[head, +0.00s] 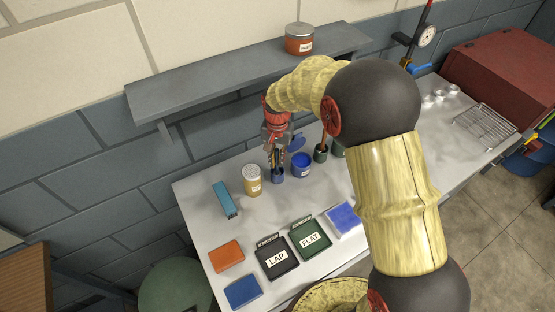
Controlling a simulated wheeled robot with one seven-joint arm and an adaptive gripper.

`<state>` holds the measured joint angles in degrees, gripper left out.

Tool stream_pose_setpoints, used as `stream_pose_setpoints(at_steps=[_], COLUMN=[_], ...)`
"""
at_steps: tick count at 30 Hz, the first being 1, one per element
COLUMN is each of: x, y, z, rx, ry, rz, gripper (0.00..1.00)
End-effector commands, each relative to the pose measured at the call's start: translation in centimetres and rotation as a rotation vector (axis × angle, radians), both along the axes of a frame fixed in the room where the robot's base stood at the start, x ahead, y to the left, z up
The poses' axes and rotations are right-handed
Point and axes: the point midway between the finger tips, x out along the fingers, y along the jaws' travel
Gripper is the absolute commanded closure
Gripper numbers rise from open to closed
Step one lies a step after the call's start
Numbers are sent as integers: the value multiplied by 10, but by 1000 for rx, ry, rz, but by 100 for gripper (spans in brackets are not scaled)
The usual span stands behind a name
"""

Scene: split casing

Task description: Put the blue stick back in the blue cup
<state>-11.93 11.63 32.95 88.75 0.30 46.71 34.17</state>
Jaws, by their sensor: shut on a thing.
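My gripper (277,148) points down over the back part of the grey bench and is shut on the blue stick. The stick is small and mostly hidden by the fingers, so its lower end is hard to make out. The small blue cup (278,177) stands on the bench directly below the fingers. I cannot tell whether the stick's tip is inside the cup or just above it.
A dark green cup (320,154) with a brown stick is further right. A shelf (215,86) hangs behind. LAP and FLAT trays (277,260) lie in front.

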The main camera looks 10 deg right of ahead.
Motion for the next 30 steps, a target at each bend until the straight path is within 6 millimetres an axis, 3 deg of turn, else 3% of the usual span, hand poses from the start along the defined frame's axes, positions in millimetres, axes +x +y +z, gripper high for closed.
stream_pose_setpoints(at_steps=[5,6,15,25,30], x=[0,0,0,0,1], y=[0,0,0,0,0], z=[-4,-5,-4,-1,17], rx=[0,0,0,0,0], ry=[0,0,0,0,-2], rz=[0,0,0,0,0], gripper=[100,89,72,72,72])
